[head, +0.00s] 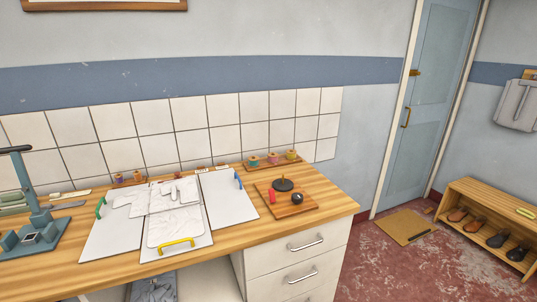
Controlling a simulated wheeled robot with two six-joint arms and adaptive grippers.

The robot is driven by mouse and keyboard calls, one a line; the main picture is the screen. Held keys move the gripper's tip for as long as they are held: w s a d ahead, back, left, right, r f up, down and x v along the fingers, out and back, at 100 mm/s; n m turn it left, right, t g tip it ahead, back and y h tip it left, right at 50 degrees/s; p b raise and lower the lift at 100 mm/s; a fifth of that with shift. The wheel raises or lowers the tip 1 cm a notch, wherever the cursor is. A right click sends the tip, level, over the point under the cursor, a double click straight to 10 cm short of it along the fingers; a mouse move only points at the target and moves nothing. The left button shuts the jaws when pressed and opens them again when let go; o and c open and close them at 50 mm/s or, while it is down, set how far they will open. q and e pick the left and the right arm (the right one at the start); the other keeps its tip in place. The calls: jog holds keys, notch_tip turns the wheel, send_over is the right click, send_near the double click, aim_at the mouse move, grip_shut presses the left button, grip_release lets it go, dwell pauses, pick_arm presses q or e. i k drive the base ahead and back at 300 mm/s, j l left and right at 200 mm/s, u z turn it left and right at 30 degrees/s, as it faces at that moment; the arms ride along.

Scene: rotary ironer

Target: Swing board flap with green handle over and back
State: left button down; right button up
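A white folding board lies open on the wooden worktop in the head view. Its left flap (112,240) lies flat and carries the green handle (100,207) at its outer edge. A white garment (174,225) lies on the middle part, and some of its cloth reaches onto the left flap. The right flap (228,203) lies flat with a blue handle (238,180). A yellow handle (176,244) sits at the front edge of the middle part. Neither of my grippers is in view.
A teal press-like device (42,225) stands left of the board. A small wooden board (285,205) with a red item and dark round items lies to the right. Thread spools (272,158) stand behind. Drawers (300,250) are below the worktop (325,192).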

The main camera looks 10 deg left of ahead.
aim_at(112, 233)
jog(key=u, duration=1.6)
